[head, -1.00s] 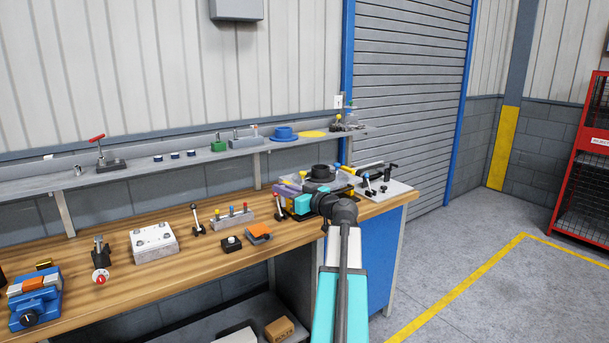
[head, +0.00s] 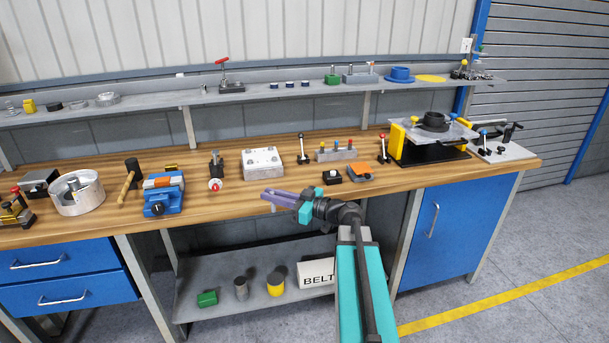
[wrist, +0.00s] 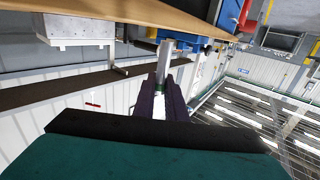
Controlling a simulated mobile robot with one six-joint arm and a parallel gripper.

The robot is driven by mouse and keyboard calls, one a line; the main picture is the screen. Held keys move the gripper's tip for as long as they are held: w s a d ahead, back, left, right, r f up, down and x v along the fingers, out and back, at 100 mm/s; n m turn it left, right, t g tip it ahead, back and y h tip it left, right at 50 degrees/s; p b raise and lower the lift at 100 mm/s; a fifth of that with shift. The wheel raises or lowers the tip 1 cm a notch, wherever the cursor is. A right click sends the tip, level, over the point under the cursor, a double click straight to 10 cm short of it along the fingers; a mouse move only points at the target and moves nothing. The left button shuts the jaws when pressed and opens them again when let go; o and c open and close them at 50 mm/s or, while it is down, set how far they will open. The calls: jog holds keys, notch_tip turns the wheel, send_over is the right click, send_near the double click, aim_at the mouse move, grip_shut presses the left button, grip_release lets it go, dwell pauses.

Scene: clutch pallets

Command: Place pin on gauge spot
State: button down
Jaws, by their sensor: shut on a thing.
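My gripper (head: 268,198) is in front of the bench's front edge, below the white block, with its purple fingers pointing left. In the wrist view its dark fingers (wrist: 172,98) are closed around a grey metal pin (wrist: 164,58), which sticks out past the fingertips. Nothing in view is clearly marked as the gauge spot. A small red and white dial tool (head: 215,184) stands on the bench. A flat yellow disc (head: 431,78) lies on the shelf at the right.
The wooden bench (head: 235,205) holds a blue vise (head: 163,198), a mallet (head: 129,180), a silver ring (head: 78,193), a white block (head: 262,163) and a yellow-sided fixture (head: 397,143). A rack with coloured knobs (head: 336,154) stands behind an orange-topped block (head: 360,171).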

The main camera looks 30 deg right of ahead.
jog(key=s+a+f+n+g+y, duration=0.2)
jog(key=a+f, duration=0.1)
jog(key=a, duration=0.7)
jog(key=s+a+f+n+g+y, duration=0.1)
jog(key=a+f+n+g+y, duration=0.1)
jog(key=a, duration=0.8)
jog(key=shift+s+f+y, duration=0.4)
jog(key=shift+f+y, duration=0.1)
jog(key=shift+f, duration=0.2)
jog(key=shift+a, duration=0.15)
